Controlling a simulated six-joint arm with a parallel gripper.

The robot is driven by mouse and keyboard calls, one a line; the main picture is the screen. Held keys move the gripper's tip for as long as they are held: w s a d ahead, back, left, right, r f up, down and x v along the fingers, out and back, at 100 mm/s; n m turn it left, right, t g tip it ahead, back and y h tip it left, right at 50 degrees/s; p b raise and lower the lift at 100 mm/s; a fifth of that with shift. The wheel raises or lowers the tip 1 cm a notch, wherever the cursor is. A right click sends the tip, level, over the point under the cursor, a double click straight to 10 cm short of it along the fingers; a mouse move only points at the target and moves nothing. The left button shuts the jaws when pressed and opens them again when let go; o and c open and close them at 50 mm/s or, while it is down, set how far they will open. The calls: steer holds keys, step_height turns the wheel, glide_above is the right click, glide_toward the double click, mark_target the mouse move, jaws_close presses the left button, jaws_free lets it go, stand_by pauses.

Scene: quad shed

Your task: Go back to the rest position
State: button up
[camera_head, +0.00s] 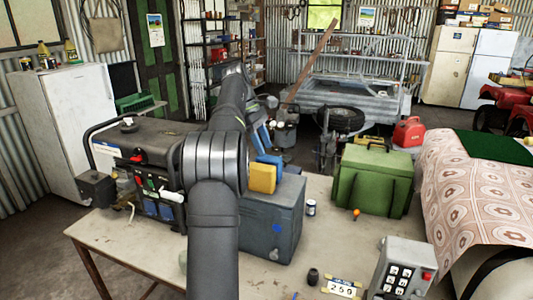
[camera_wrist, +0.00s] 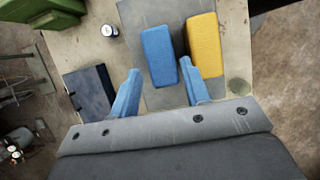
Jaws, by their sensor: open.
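My gripper (camera_wrist: 160,66) is open, with its two blue fingers apart, as the wrist view shows. A blue block (camera_wrist: 158,55) lies ahead of and between the fingertips in that view, and nothing is visibly gripped. A yellow block (camera_wrist: 204,48) lies beside it, to the right. In the head view the yellow block (camera_head: 262,178) and the blue block (camera_head: 272,161) are on top of a grey box (camera_head: 270,222).
The table (camera_head: 320,187) also holds a generator (camera_head: 135,150) at left, a green case (camera_head: 372,182), a small can (camera_head: 311,207), an orange ball-topped item (camera_head: 356,213), a number plate (camera_head: 341,287) and a keypad box (camera_head: 402,268).

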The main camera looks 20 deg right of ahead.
mark_target(277, 159)
steer(key=shift+a+r, duration=0.1)
steer(key=shift+r, duration=0.2)
steer(key=shift+f, duration=0.1)
steer(key=x, duration=0.7)
steer(key=shift+s+f, duration=0.1)
steer(key=shift+f, duration=0.2)
step_height(277, 159, up, 4)
steer(key=shift+f, duration=0.1)
steer(key=shift+r, duration=0.4)
steer(key=shift+s+d+r, duration=0.2)
steer(key=shift+s+d, duration=0.15)
steer(key=shift+s, duration=0.05)
